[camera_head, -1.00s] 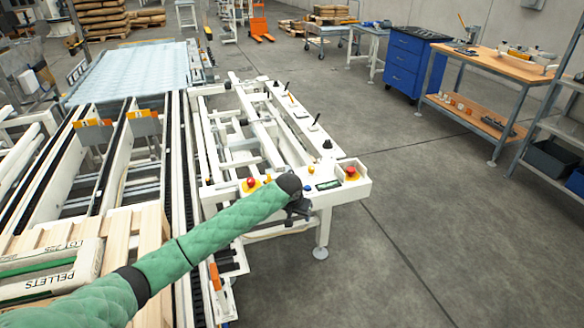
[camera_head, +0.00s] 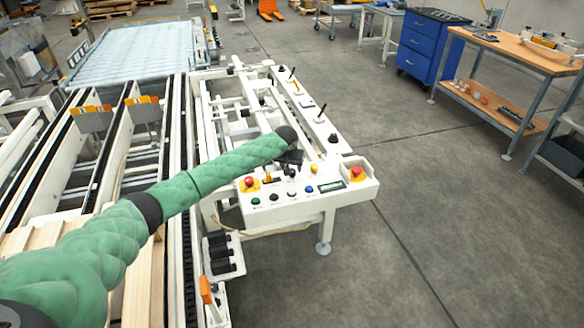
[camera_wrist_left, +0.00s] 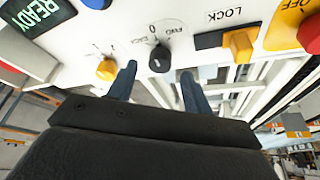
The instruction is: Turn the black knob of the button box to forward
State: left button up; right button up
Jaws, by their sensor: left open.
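The button box (camera_head: 325,200) is a white panel at the near end of the white frame. Its black knob (camera_wrist_left: 160,58) shows in the left wrist view, with a 0 and FWD and BACK labels beside it. In the head view the knob (camera_head: 290,172) sits just under my left gripper (camera_head: 291,157). In the left wrist view the two fingers of my left gripper (camera_wrist_left: 158,78) are apart, one on each side of the knob. Nothing is between them except the knob; I cannot tell whether they touch it. The knob's exact setting is hard to read. My right gripper is not in view.
Close to the knob are a yellow knob (camera_wrist_left: 106,69), the orange LOCK knob (camera_wrist_left: 240,45) and a red button (camera_wrist_left: 310,33). A red stop button (camera_head: 357,171) sits on the panel's right side. Open floor (camera_head: 440,220) lies to the right.

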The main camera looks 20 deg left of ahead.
pick_arm(q)
jog(key=shift+x, duration=1.15)
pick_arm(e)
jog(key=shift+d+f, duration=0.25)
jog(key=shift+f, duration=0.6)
pick_arm(q)
jog(key=shift+f, duration=0.1)
jog(key=shift+c, duration=0.2)
jog(key=c, duration=0.9)
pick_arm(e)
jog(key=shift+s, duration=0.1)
